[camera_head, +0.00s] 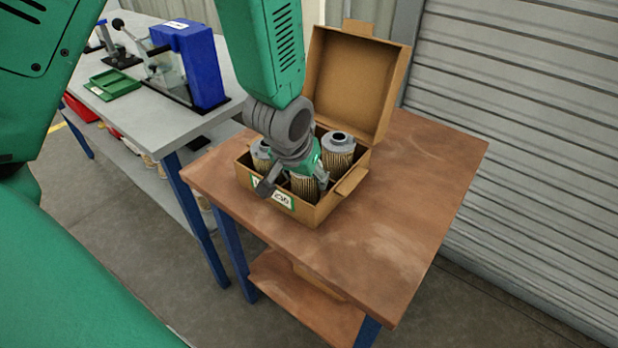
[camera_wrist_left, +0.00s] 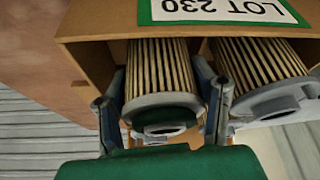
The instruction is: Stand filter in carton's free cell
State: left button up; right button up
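The open cardboard carton (camera_head: 329,207) stands on the brown table, lid raised. One filter (camera_head: 338,148) stands in its back right part and another (camera_head: 261,153) at its left. A third filter (camera_head: 304,186), pleated with a grey end cap, is upright in the front part, partly hidden by my left gripper (camera_head: 312,172). In the left wrist view the fingers (camera_wrist_left: 162,100) lie along both sides of this filter (camera_wrist_left: 158,75), close against it, and seem shut on it. A neighbouring filter (camera_wrist_left: 262,62) is beside it. The carton's floor and cell dividers are hidden. My right gripper is not in view.
The brown table (camera_head: 420,190) is clear to the right and front of the carton. The raised lid (camera_head: 352,80) stands behind it. A grey bench (camera_head: 150,115) at the left holds a blue device (camera_head: 195,60) and a green tray (camera_head: 112,84).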

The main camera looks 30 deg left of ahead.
pick_arm(q)
jog(key=shift+o, duration=0.6)
jog(key=shift+x, duration=0.75)
jog(key=shift+d+r, duration=0.1)
jog(key=shift+r, duration=0.25)
jog(key=shift+s+d+r, duration=0.1)
jog(key=shift+d+r, duration=0.2)
jog(key=shift+d, duration=0.15)
jog(key=p+v, duration=0.2)
jog(key=v, duration=0.9)
jog(key=shift+r+p, duration=0.35)
jog(key=shift+r, duration=0.05)
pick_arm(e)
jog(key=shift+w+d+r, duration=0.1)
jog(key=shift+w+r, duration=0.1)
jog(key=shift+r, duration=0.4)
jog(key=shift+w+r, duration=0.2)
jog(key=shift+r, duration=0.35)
pick_arm(q)
jog(key=shift+a+f, duration=0.1)
jog(key=shift+a, duration=0.15)
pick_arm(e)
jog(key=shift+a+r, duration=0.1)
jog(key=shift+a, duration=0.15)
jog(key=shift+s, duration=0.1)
